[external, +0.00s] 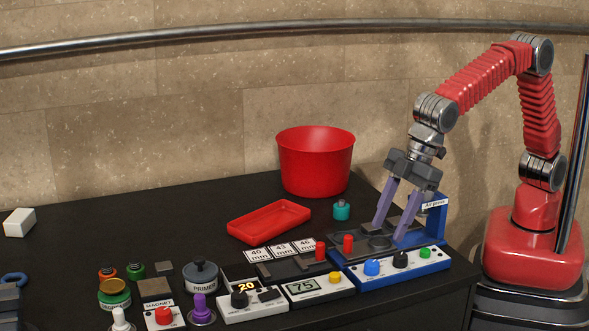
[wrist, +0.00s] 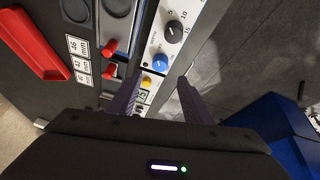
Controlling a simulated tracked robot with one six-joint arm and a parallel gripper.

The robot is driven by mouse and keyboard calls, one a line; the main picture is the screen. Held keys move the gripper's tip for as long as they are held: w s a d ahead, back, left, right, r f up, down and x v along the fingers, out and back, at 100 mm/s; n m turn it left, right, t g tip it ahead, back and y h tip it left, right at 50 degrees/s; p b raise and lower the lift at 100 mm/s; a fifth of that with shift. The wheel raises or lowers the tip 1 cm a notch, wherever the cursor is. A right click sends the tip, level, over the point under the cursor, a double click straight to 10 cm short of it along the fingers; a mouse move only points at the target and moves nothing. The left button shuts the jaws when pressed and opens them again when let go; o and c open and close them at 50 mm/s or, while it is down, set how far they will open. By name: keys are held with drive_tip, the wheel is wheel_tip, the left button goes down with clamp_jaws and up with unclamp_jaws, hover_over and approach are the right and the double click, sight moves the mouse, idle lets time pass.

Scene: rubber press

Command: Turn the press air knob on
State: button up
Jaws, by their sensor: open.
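The blue air press (external: 440,206) stands at the right end of the black bench. Its white front panel (external: 405,263) carries a blue knob (external: 372,267), a black dial (external: 400,260) and a green button (external: 425,252). In the wrist view the blue knob (wrist: 160,58) appears just beyond and between my fingertips, with the numbered black dial (wrist: 174,31) past it. I cannot read which control is marked air. My gripper (external: 387,234) is open and empty, pointing down over the press behind the panel; its two purple fingers also show in the wrist view (wrist: 159,82).
Two red-topped levers (external: 348,243) stand near the press's left side. A red tray (external: 268,221), a red bucket (external: 316,165) and a teal weight (external: 341,211) are behind.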

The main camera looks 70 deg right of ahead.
sight(373, 263)
drive_tip(key=x, duration=0.8)
drive_tip(key=shift+w+a+f, duration=0.1)
drive_tip(key=shift+f, duration=0.2)
drive_tip(key=shift+c, duration=0.4)
drive_tip(key=c, duration=1)
